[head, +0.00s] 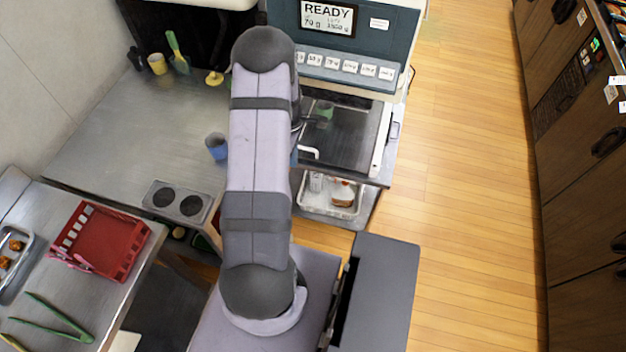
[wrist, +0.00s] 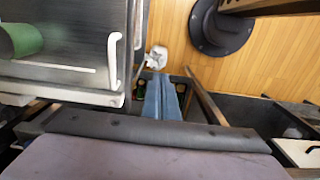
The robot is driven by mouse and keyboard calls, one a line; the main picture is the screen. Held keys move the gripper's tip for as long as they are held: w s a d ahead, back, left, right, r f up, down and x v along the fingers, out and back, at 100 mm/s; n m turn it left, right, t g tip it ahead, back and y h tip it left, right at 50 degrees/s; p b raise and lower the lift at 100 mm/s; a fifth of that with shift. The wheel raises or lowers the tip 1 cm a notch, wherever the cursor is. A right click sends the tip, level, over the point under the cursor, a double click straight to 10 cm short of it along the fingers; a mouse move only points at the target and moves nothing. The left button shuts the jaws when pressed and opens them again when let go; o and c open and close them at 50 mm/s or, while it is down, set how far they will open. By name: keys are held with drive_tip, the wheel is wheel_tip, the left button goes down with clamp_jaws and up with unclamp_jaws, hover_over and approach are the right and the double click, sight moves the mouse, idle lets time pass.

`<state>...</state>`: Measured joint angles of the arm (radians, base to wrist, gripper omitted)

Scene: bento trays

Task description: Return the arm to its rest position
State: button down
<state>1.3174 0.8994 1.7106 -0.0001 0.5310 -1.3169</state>
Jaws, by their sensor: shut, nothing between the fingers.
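My arm rises from the lower middle of the head view to a dark rounded joint near the machine, and it hides most of my gripper there. In the wrist view my gripper (wrist: 161,78) shows as two blue-grey fingers side by side, closed against each other with nothing held. The fingers are beside the white-handled edge of the machine's dark platform, with the wooden floor beyond.
A machine with a READY display (head: 328,16) stands at the back. A green cup (head: 323,111) is on its dark platform. A blue cup (head: 216,147) stands on the steel counter, left of my arm. A red basket (head: 105,240) is at lower left. The floor at right is clear.

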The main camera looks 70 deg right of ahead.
drive_tip(key=shift+r, duration=0.3)
idle(0.4)
drive_tip(key=s+a+r+m+g+y, duration=0.1)
drive_tip(key=s+a+m+y, duration=0.1)
drive_tip(key=a+m, duration=0.65)
drive_tip(key=s+a+r+m+g+y, duration=0.15)
drive_tip(key=a+m, duration=0.35)
drive_tip(key=a, duration=0.6)
drive_tip(key=w+a+r+n+t+h, duration=0.1)
drive_tip(key=w+a+r+n, duration=0.5)
drive_tip(key=a, duration=0.5)
drive_tip(key=w+a+r+n+t+h, duration=0.1)
drive_tip(key=w+a+r+n+h, duration=0.1)
drive_tip(key=w+a+r+n, duration=0.5)
drive_tip(key=w+a+r, duration=0.1)
drive_tip(key=a+r, duration=0.1)
drive_tip(key=a, duration=0.3)
drive_tip(key=shift+w+r, duration=0.15)
drive_tip(key=shift+w, duration=0.1)
